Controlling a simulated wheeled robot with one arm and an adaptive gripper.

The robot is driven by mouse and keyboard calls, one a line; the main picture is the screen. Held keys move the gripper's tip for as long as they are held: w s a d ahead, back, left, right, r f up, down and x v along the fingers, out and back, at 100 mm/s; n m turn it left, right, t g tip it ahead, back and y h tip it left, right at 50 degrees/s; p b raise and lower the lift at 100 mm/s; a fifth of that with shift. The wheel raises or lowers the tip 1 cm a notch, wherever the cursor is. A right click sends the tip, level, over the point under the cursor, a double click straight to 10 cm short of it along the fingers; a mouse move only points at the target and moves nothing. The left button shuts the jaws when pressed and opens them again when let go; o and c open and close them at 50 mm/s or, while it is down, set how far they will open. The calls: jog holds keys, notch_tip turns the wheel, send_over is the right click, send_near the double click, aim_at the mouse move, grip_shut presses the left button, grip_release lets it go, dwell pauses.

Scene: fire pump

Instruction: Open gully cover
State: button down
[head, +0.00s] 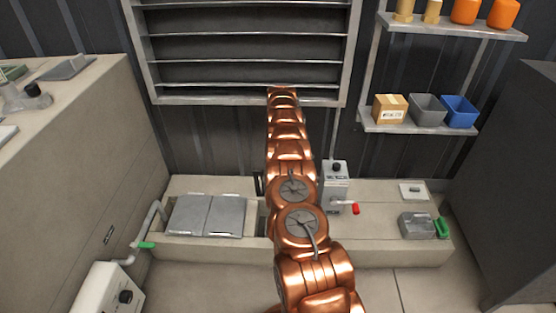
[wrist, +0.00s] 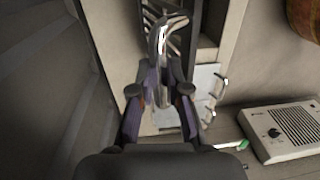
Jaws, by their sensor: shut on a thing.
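In the wrist view my gripper (wrist: 162,82) is shut on a shiny curved metal handle (wrist: 168,32), which stands up between its fingertips. I cannot tell for sure what this handle belongs to. Behind it is a dark slot (wrist: 209,22) with pale edges. Flat grey cover panels (head: 206,216) lie on the low plinth in the head view, left of my arm. A dark opening (head: 262,218) shows beside them, partly hidden by my arm. In the wrist view a pale plate (wrist: 204,92) with bent metal handles lies right of the fingers. The head view hides my fingertips behind the arm.
A grey box with a red-tipped lever (head: 343,206) stands right of my arm on the plinth (head: 385,235). A green-handled pipe (head: 147,244) is at left. A white speaker box (wrist: 287,130) is at lower right in the wrist view. Louvres (head: 245,97) and shelves rise behind.

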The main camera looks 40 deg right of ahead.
jog(key=shift+w+a+f, duration=0.15)
jog(key=shift+w+f, duration=0.05)
jog(key=c, duration=1.1)
grip_release()
jog(key=shift+c, duration=0.2)
jog(key=shift+d+r, duration=0.1)
jog(key=shift+d, duration=0.1)
jog(key=shift+r, duration=0.15)
notch_tip(320, 180, up, 7)
jog(key=shift+w+d, duration=0.2)
jog(key=shift+r, duration=0.1)
